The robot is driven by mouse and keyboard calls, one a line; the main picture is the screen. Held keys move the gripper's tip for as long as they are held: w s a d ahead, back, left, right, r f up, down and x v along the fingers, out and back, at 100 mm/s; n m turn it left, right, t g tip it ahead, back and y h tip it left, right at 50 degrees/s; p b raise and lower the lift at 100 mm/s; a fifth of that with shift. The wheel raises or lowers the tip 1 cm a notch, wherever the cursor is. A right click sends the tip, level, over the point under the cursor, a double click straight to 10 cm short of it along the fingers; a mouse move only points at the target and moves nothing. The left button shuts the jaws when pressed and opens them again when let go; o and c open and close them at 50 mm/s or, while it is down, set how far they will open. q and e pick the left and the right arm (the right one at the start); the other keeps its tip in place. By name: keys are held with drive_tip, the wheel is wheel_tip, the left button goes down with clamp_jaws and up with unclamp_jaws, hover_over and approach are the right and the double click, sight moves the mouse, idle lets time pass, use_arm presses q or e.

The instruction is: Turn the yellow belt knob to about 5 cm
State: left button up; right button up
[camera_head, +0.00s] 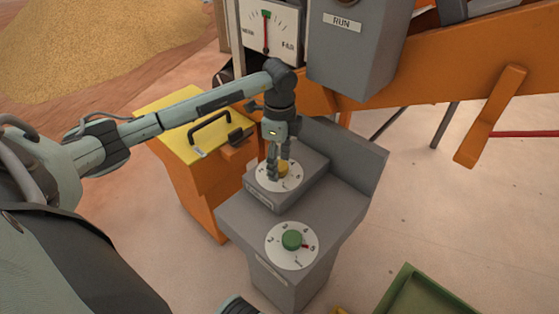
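The yellow belt knob (284,168) stands on a white round dial (292,183) on the raised step of a grey control stand. My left gripper (278,171) points down at it, with its fingers at the knob and partly covering it. Whether the fingers are closed on the knob or only around it is not clear. The knob's pointer and part of the dial scale are hidden, so its setting cannot be read. My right gripper is not in view.
A green knob (292,240) sits on a second dial on the lower step. An orange box with a yellow lid (180,122) and black handle stands left of the stand. A grey RUN box (357,50) and a gauge (269,30) are behind. A green tray (425,292) is at lower right.

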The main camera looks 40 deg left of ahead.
use_arm(q)
drive_tip(key=c, duration=1)
